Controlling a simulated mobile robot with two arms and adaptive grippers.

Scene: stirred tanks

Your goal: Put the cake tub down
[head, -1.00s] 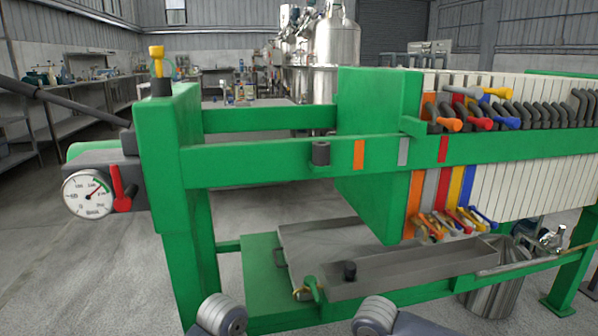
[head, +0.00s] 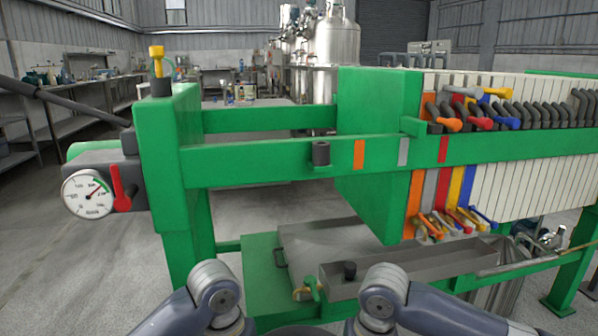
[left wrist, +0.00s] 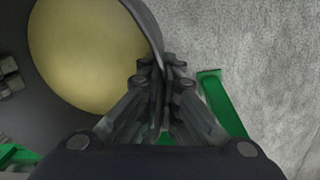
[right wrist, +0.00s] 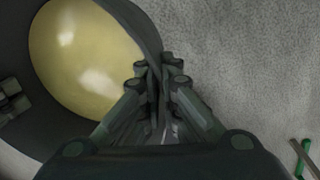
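The cake tub is a dark grey round tub with a smooth pale yellow mass inside. In the left wrist view its rim (left wrist: 147,22) curves down to my left gripper (left wrist: 163,72), whose fingers are closed on the tub's wall. In the right wrist view the rim (right wrist: 142,20) runs the same way into my right gripper (right wrist: 160,72), also closed on it. In the head view both grippers are out of frame. A grey edge at the bottom between my arms may be the tub; I cannot tell its height.
A green filter press frame (head: 262,158) stands ahead, with a pressure gauge (head: 88,194) at left and white plates (head: 560,170) at right. Below are a drip tray (head: 420,268) and a green base (head: 262,280). Concrete floor shows in both wrist views.

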